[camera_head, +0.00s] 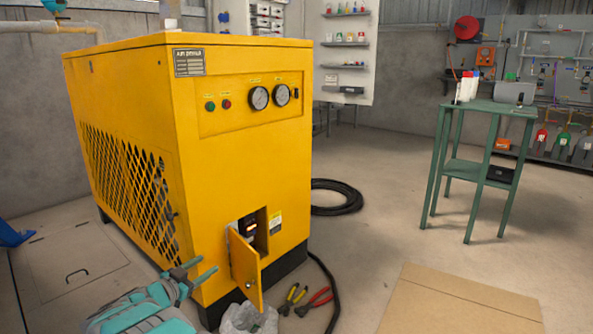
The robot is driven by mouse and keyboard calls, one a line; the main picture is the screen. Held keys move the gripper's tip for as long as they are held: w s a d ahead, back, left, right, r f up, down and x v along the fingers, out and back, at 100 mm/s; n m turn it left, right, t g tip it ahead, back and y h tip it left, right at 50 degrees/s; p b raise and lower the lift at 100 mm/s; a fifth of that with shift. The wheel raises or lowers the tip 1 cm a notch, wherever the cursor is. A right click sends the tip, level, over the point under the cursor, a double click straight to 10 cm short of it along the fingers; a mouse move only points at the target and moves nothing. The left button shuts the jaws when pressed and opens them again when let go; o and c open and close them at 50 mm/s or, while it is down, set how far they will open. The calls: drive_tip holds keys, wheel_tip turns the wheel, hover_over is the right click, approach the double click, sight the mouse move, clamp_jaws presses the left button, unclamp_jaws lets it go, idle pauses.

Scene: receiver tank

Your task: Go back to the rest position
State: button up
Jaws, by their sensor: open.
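My gripper (208,265) is at the lower left, at the end of my teal and grey arm. Its two fingers are apart with nothing between them. It is in front of the yellow air dryer cabinet (255,155), to the left of a small hinged door (244,268). That door stands open at the bottom of the cabinet's front. Behind it a recess (262,230) shows a dark unit with a small lit spot. I cannot tell whether the gripper touches the cabinet.
Pliers (315,302), a clear plastic bag (248,320) and a black hose (330,275) lie on the floor by the cabinet. Flat cardboard (455,303) lies at lower right. A green stand (478,168) stands farther back. The floor between cabinet and stand is largely open.

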drive_tip(key=w+d+r+n+y, duration=0.1)
drive_tip(key=w+r+n+y, duration=0.15)
drive_tip(key=r+y, duration=0.35)
drive_tip(key=w+r+n+y, duration=0.2)
drive_tip(key=r+n+y, duration=0.15)
drive_tip(key=r, duration=0.45)
drive_tip(key=s+d+f+n+g+h, duration=0.1)
drive_tip(key=s+d+f+g, duration=0.35)
drive_tip(key=s+d, duration=1.1)
drive_tip(key=s+d+f+g+h, duration=0.15)
drive_tip(key=s+d+g, duration=0.75)
drive_tip(key=s, duration=1.2)
drive_tip(key=s+d+f+n+g, duration=0.1)
drive_tip(key=s+d+f+g, duration=0.2)
drive_tip(key=s+d, duration=1.4)
wheel_tip(320, 180, up, 12)
drive_tip(key=s+a+p, duration=0.1)
drive_tip(key=p, duration=1.1)
drive_tip(key=shift+r+p, duration=0.15)
drive_tip(key=shift+p, duration=0.15)
drive_tip(key=shift+s, duration=0.1)
